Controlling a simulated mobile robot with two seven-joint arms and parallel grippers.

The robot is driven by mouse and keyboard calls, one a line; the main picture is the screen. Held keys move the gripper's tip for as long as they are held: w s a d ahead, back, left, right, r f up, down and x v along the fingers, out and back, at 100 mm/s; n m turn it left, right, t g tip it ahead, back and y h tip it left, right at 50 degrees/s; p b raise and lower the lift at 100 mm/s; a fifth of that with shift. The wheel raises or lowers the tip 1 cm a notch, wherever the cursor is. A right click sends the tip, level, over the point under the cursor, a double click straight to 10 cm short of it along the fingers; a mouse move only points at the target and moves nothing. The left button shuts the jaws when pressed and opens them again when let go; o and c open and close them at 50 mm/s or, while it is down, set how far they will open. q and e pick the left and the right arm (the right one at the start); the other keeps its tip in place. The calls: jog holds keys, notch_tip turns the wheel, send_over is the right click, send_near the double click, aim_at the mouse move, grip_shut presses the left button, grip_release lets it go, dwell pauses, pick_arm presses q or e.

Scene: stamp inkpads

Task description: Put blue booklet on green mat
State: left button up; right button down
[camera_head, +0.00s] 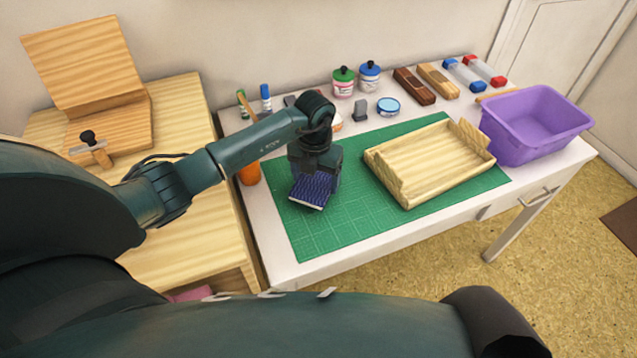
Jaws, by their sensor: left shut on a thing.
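The blue booklet (312,191), dark blue with a pale page edge, is under my left gripper (315,172) at the left part of the green mat (335,232). My left gripper points down and is shut on the booklet; its fingers are mostly hidden by the wrist. The booklet shows over the mat, but I cannot tell whether it touches it. The green mat lies flat on the white table, with a bare stretch in front. My right gripper is not in view.
A wooden tray (425,200) stands on the mat's right part. A purple bin (535,128) is at the table's right end. Jars (343,82), stampers (414,88) and a round blue tin (388,107) line the back. A wooden bench (180,240) adjoins at left.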

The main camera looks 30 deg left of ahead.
aim_at(315, 182)
pick_arm(q)
notch_tip(315, 182, down, 3)
jog(key=shift+r, duration=0.2)
jog(key=shift+f, duration=0.15)
jog(key=shift+f, duration=0.15)
jog(key=o, duration=0.6)
jog(key=shift+f, duration=0.1)
jog(key=shift+c, duration=0.2)
jog(key=o, duration=0.5)
jog(key=shift+c, duration=0.2)
